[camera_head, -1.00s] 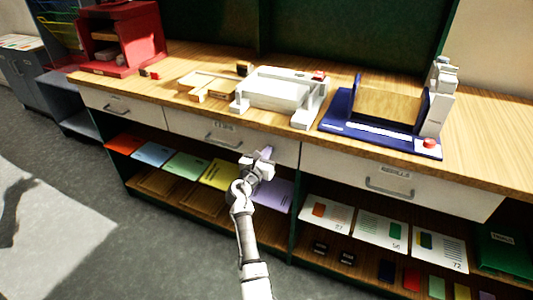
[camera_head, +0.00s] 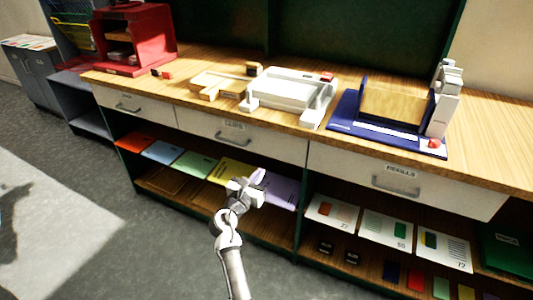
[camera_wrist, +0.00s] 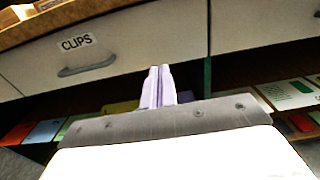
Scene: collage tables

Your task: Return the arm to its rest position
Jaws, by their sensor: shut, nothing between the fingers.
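My gripper (camera_head: 257,182) is in front of the wooden counter's open shelf, below the drawer fronts, with my arm reaching up from the bottom of the head view. In the wrist view its two pale fingers (camera_wrist: 158,88) stand together, shut, with nothing between them. They point towards the cabinet front, near the drawer labelled CLIPS (camera_wrist: 100,50). From the head view I cannot tell how far the gripper is from the shelf edge.
On the counter (camera_head: 490,135) stand a red cabinet (camera_head: 133,40), a white machine (camera_head: 290,92) and a blue-based device (camera_head: 385,128). Coloured paper stacks and white cards (camera_head: 386,228) lie on the shelf below. Grey floor (camera_head: 95,235) is clear at the lower left.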

